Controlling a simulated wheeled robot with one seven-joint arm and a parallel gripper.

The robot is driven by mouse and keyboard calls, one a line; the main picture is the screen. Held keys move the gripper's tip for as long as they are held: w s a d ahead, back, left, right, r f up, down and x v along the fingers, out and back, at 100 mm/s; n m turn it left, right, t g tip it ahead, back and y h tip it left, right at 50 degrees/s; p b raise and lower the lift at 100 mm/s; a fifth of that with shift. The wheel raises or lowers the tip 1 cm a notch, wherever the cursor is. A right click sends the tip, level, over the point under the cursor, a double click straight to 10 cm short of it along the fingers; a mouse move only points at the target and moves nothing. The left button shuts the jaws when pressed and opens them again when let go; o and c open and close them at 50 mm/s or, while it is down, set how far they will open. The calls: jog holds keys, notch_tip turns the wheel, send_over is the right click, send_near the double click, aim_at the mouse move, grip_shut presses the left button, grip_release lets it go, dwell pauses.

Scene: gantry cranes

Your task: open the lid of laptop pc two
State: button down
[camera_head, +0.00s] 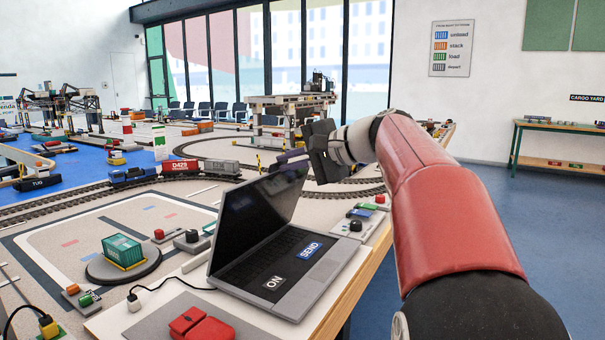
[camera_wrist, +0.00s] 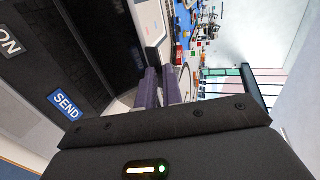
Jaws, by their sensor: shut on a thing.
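The laptop (camera_head: 285,270) stands on the near table. Its lid (camera_head: 250,215) is raised to a wide angle from the keyboard, with the dark screen facing right. The base bears an ON label and a blue SEND label (camera_head: 310,250); SEND also shows in the wrist view (camera_wrist: 66,104). My gripper (camera_head: 288,158) is at the lid's upper right corner, its dark purple fingers shut on the lid edge. In the wrist view the fingers (camera_wrist: 160,75) close together at the lid's edge. The exact contact is small and partly hidden. No number shows on the laptop.
A green container (camera_head: 122,250) sits on a round turntable left of the laptop. A button panel (camera_head: 360,225) is right of the laptop by the table edge. Train tracks and a gantry crane (camera_head: 290,105) stand behind. Floor at right is clear.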

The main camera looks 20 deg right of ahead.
jog(key=c, duration=2)
grip_release()
jog(key=shift+w+a+r, duration=0.15)
jog(key=shift+w+a, duration=0.05)
jog(key=shift+w, duration=0.1)
jog(key=shift+o, duration=0.6)
jog(key=shift+s+d, duration=0.1)
jog(key=shift+s, duration=0.1)
jog(key=v, duration=0.7)
jog(key=shift+s+d+r, duration=0.2)
jog(key=shift+s, duration=0.1)
jog(key=shift+f+b, duration=0.4)
jog(key=shift+b, duration=0.35)
grip_shut()
jog(key=s+d+f+t+y+b, duration=0.35)
jog(key=f+t+b, duration=0.35)
jog(key=b, duration=0.7)
jog(key=w+a+r+g+p, duration=0.1)
jog(key=w+a+r, duration=0.2)
jog(key=w+a, duration=0.5)
jog(key=shift+w+y, duration=0.45)
jog(key=shift+w, duration=0.45)
